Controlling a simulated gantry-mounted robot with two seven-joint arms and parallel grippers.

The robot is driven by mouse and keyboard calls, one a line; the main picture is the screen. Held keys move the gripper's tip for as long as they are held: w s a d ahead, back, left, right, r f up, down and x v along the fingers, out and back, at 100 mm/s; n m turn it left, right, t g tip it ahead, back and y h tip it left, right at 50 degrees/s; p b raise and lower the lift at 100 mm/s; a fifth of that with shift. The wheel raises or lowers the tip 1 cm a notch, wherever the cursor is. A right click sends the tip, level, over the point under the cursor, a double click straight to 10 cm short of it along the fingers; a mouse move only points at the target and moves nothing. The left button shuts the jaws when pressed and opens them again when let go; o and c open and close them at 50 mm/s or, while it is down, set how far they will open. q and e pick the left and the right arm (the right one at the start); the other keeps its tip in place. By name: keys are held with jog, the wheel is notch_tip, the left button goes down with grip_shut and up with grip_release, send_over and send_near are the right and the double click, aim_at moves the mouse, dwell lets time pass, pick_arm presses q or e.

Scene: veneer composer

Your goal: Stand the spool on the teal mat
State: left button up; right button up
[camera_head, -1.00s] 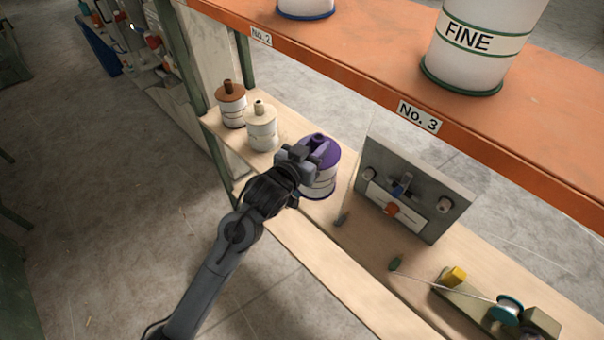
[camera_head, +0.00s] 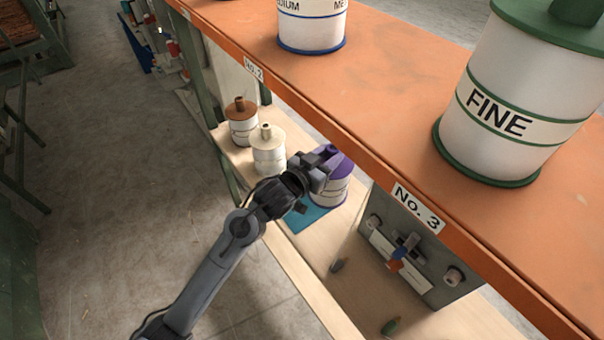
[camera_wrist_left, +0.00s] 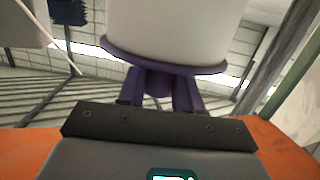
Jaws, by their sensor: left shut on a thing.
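The spool (camera_head: 334,192) has a white body and a purple top and neck. It looks upright above or on the teal mat (camera_head: 308,218) on the lower wooden shelf. I cannot tell whether its base touches the mat. My left gripper (camera_head: 328,158) is shut on the spool's purple neck. In the left wrist view, the spool's white body (camera_wrist_left: 175,28) and purple flange fill the top middle, with the neck between the fingers. The mat is partly hidden by the spool and my left arm. My right gripper is not in view.
A brown-topped spool (camera_head: 240,122) and a cream-topped spool (camera_head: 267,150) stand left of the held spool. A grey panel (camera_head: 420,255) stands to the right. The orange upper shelf (camera_head: 400,120) overhangs close by, carrying larger spools (camera_head: 520,95).

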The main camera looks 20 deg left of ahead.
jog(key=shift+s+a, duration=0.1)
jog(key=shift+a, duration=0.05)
pick_arm(q)
jog(key=a+f, duration=0.7)
jog(key=f, duration=0.1)
jog(key=shift+s+a+f, duration=0.2)
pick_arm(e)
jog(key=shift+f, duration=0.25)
pick_arm(q)
jog(key=shift+b, duration=0.3)
jog(key=o, duration=1.1)
jog(key=shift+f, duration=0.2)
jog(key=shift+r, duration=0.15)
